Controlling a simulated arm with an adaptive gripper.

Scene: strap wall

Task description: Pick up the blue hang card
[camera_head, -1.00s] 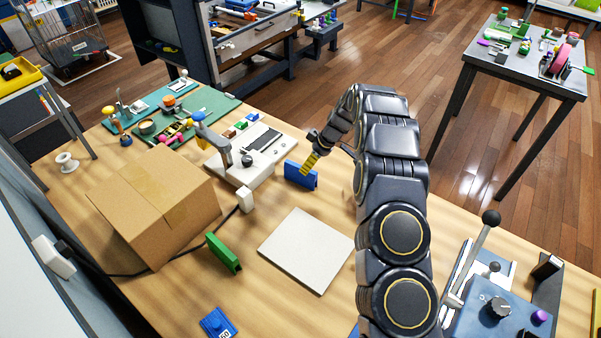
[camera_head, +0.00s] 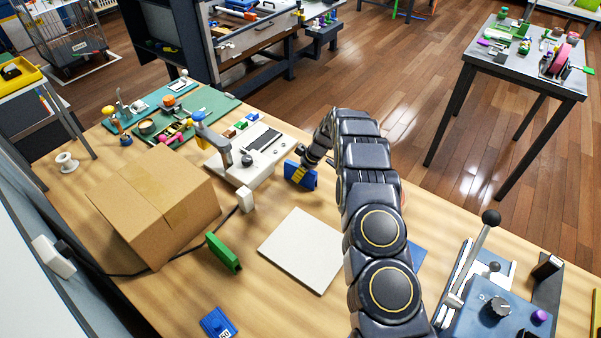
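A blue upright card-like piece (camera_head: 308,181), which looks like the blue hang card, stands on the wooden table in front of the white device. My gripper (camera_head: 293,171) reaches it from the upper right. Another blue piece with a white label (camera_head: 218,322) lies at the table's front edge.
A white flat panel (camera_head: 302,250) lies below the gripper. A green upright piece (camera_head: 224,253) and a cardboard box (camera_head: 160,208) are to the left. The white device with a keyboard (camera_head: 243,160) stands close behind. A blue lever machine (camera_head: 497,310) is at the lower right.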

